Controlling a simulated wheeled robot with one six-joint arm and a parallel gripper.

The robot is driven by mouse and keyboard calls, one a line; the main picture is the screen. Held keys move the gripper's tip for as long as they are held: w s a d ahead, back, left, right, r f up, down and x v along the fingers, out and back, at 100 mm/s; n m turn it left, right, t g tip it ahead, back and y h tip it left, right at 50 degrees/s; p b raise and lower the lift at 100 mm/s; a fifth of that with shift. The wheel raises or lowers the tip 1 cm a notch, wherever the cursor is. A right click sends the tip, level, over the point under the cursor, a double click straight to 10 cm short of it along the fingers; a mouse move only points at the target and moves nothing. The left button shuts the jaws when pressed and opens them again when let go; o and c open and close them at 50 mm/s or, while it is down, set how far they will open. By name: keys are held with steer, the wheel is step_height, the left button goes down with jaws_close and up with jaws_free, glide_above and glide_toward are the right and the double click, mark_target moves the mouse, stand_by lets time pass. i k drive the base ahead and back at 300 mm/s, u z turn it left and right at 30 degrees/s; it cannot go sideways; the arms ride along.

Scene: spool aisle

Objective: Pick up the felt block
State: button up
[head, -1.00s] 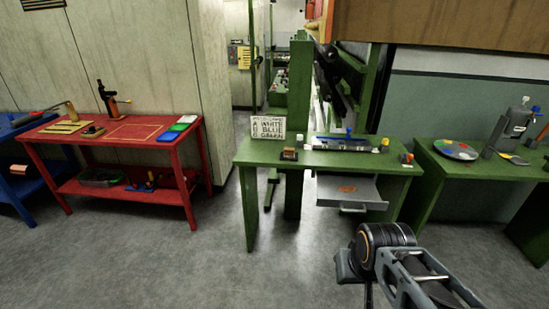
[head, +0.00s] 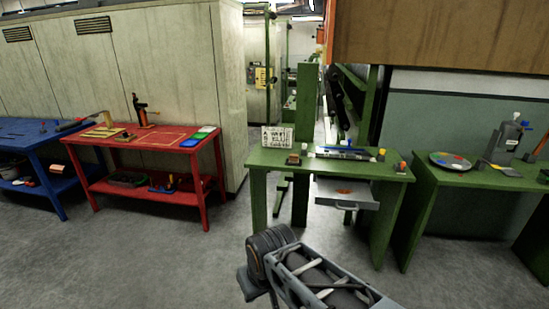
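A small brown block (head: 293,160) with a paler lower part stands at the front left of the green table (head: 270,163), near the sign; it may be the felt block, but it is too small to be sure. Another small dark and tan block (head: 126,137) lies on the red table (head: 152,150). My arm reaches up from the bottom middle of the head view, well short of both tables. I see its links and a dark round joint, but I cannot make out my gripper's fingers.
The green table also holds a lettered sign (head: 277,137), a long tray (head: 343,153) and small coloured items. Its drawer (head: 345,194) sticks out below. A blue table (head: 28,140) stands left, another green table (head: 470,173) right. The grey floor in front is clear.

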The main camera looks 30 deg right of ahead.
mark_target(293, 158)
steer(key=u, duration=0.25)
steer(key=i, duration=1.65)
steer(key=z, duration=0.45)
steer(key=i, duration=1)
steer(key=z, duration=1.4)
steer(key=i, duration=0.7)
steer(key=z, duration=0.5)
